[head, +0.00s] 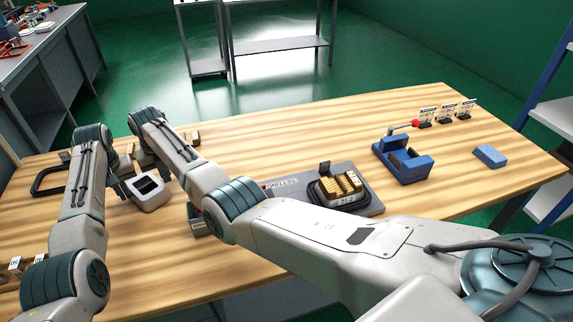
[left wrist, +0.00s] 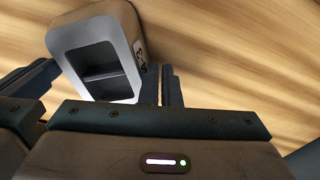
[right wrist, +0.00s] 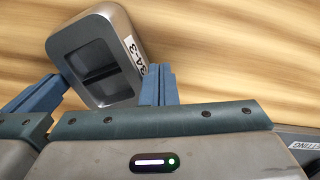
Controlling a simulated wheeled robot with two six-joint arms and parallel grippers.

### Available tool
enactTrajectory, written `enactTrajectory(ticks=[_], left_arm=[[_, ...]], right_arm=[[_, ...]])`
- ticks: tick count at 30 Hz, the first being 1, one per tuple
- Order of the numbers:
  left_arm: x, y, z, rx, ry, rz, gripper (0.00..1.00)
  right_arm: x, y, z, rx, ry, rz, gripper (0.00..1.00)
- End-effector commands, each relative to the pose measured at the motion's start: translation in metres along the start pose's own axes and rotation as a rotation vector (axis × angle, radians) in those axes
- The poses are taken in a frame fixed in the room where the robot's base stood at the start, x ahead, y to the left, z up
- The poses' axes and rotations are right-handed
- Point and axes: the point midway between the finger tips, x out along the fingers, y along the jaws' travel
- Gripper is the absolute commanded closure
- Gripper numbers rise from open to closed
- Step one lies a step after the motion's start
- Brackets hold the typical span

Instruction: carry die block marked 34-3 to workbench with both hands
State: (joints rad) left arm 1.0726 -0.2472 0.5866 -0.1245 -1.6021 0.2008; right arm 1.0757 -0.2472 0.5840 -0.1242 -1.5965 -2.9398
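The die block (head: 150,196) is a pale grey block with a dark hollow in its top face, on the wooden workbench at left. Its 34-3 label shows in the right wrist view (right wrist: 135,58), and the block also shows in the left wrist view (left wrist: 60,42). My left gripper (head: 119,187) is at the block's left side, fingers apart. My right gripper (head: 160,172) is at its far side, partly hidden by my arm, fingers apart. In both wrist views the block lies ahead of and between the spread fingers; contact cannot be told.
A grey setting plate (head: 365,208) with a dark holder of brass pieces lies mid-bench. A blue fixture (head: 405,168), blue block (head: 490,156) and tag cards (head: 446,112) are at right. A black frame (head: 38,184) lies at far left. The bench (head: 290,130) behind the plate is clear.

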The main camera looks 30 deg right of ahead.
Motion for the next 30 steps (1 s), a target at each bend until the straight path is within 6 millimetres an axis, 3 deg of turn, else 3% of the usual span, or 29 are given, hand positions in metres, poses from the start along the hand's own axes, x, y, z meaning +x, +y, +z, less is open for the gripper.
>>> enactTrajectory(ticks=[2, 10, 13, 22, 26, 30], left_arm=[[0.0, -0.007, 0.0, -0.002, 0.001, -0.002, 0.8], [0.0, -0.011, 0.0, -0.003, 0.001, -0.006, 0.8], [0.0, -0.012, -0.001, -0.003, 0.001, -0.006, 0.8], [-0.001, -0.013, -0.001, -0.004, 0.002, -0.007, 0.8], [-0.012, -0.012, -0.001, -0.004, 0.004, -0.007, 0.8], [-0.039, -0.012, -0.002, -0.004, 0.006, -0.007, 0.8]], right_arm=[[0.0, -0.007, 0.0, 0.002, 0.001, -0.002, 1.0], [0.001, -0.012, -0.001, 0.003, 0.003, -0.007, 1.0], [0.001, -0.012, -0.001, 0.003, 0.004, -0.007, 0.8], [0.001, -0.013, -0.001, 0.004, 0.004, -0.009, 0.8], [0.002, -0.013, -0.001, 0.004, 0.004, -0.009, 0.8], [0.002, -0.013, -0.001, 0.004, 0.004, -0.009, 0.8]])
